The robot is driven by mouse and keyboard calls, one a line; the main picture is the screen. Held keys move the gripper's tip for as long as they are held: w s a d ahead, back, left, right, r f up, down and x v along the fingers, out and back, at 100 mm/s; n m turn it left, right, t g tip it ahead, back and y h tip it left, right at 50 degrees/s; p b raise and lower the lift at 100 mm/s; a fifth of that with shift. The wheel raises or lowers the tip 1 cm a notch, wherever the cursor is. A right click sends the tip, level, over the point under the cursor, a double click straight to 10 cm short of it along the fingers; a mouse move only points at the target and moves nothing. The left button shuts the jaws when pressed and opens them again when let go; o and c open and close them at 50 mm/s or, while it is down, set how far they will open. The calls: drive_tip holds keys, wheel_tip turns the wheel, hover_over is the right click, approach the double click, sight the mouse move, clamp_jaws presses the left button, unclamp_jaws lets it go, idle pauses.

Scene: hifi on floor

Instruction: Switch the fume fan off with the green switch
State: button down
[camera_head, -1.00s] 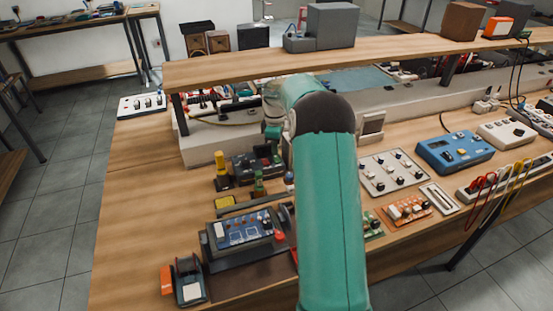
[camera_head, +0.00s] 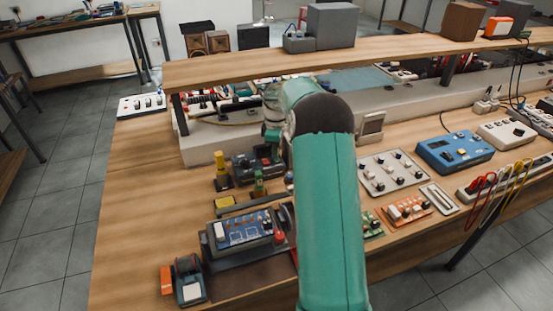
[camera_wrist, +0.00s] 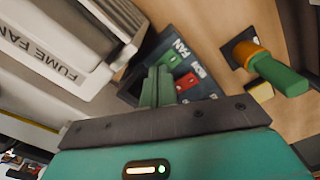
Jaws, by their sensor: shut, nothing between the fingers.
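A dark switch box (camera_wrist: 208,88) shows in the wrist view, tilted in the picture, with a white FAN label. The green switch (camera_wrist: 173,61) sits beside that label, partly hidden by my fingers. A red switch (camera_wrist: 187,81) is next to it on the same box. My gripper (camera_wrist: 158,74) is shut and empty, its green fingertips over or against the box by the green switch; I cannot tell whether they touch it. The pale FUME FAN unit (camera_wrist: 50,45) stands at the left.
A green-handled part with an orange collar (camera_wrist: 262,62) stands right of the switch box in the wrist view. In the head view, a blue instrument (camera_head: 455,152) and a grey switch panel (camera_head: 392,172) lie right of my arm. A wooden shelf (camera_head: 235,67) runs above the bench.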

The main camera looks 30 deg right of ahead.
drive_tip(key=shift+f, duration=0.2)
drive_tip(key=shift+r, duration=0.15)
drive_tip(key=shift+r, duration=3.4)
drive_tip(key=shift+s, duration=0.15)
